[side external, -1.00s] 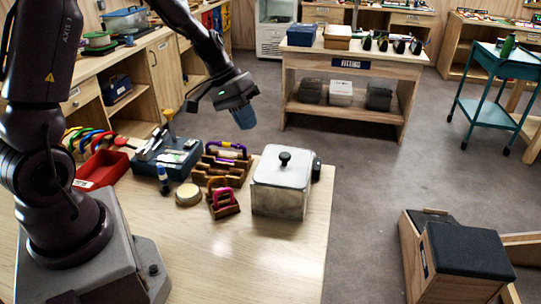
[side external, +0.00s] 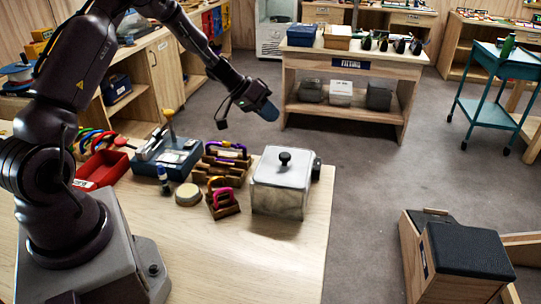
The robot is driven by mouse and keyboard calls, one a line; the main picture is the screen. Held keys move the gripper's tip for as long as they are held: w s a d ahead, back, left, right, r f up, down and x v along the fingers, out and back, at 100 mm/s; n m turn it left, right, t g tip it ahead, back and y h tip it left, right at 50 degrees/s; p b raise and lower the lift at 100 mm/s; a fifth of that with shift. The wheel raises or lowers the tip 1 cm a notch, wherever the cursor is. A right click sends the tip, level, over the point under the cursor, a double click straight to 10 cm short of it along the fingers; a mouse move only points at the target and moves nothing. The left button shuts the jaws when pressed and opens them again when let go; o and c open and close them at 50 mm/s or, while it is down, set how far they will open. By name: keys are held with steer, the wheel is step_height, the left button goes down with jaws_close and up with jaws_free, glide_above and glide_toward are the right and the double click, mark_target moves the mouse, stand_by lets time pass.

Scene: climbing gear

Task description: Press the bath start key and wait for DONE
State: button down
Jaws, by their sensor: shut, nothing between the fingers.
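The bath (side external: 281,196) is a square metal tank on the right part of the bench, with its lid on and a black knob on top. A small dark box (side external: 316,168) sits against its right side. The start key and any display are not visible from this side. My gripper (side external: 268,111) is shut and empty.
The bench front is clear.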

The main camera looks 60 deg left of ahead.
steer(key=shift+f, duration=4.4)
steer(key=shift+f, duration=0.45)
steer(key=shift+f, duration=0.45)
steer(key=shift+r, duration=0.9)
steer(key=shift+r, duration=2.5)
steer(key=shift+d+r, duration=0.1)
